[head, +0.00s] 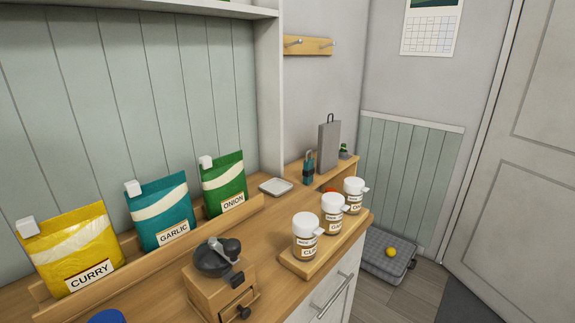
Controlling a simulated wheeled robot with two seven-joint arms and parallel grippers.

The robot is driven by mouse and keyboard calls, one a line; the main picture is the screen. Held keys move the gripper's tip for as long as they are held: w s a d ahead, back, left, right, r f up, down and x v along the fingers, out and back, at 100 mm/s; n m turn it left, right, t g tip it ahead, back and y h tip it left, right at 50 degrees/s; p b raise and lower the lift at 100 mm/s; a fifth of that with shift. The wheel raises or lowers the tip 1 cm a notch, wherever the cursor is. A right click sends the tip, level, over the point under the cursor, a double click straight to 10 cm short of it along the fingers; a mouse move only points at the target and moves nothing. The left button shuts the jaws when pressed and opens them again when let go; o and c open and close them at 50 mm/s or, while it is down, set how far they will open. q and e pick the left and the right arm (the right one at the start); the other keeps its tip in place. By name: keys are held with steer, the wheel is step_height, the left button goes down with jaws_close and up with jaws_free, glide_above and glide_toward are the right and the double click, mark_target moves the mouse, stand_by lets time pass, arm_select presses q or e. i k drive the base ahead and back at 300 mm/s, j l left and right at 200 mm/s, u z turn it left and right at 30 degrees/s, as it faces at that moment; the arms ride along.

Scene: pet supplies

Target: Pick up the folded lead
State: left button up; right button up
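I cannot make out a folded lead for certain. A small teal item with a dark upper part (308,169) stands at the far end of the counter, left of a grey upright board (328,148); it is too small to tell if it is the lead. A small red-orange thing (330,190) shows partly behind the jars. Neither of my grippers is in view.
Yellow (75,250), teal (160,212) and green (223,184) bags stand in a wooden rack. A wooden grinder (220,285) and several white-lidded jars (306,237) stand nearer the front edge. A white dish (275,187) lies behind.

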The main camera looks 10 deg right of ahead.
mark_target(308, 168)
steer(key=i+l+u, duration=0.3)
steer(key=l+u, duration=0.2)
steer(key=l, duration=0.35)
steer(key=i+l+u, duration=0.2)
steer(key=l+u, duration=0.25)
steer(key=l, duration=0.45)
steer(key=l+u, duration=0.5)
steer(key=l, duration=0.4)
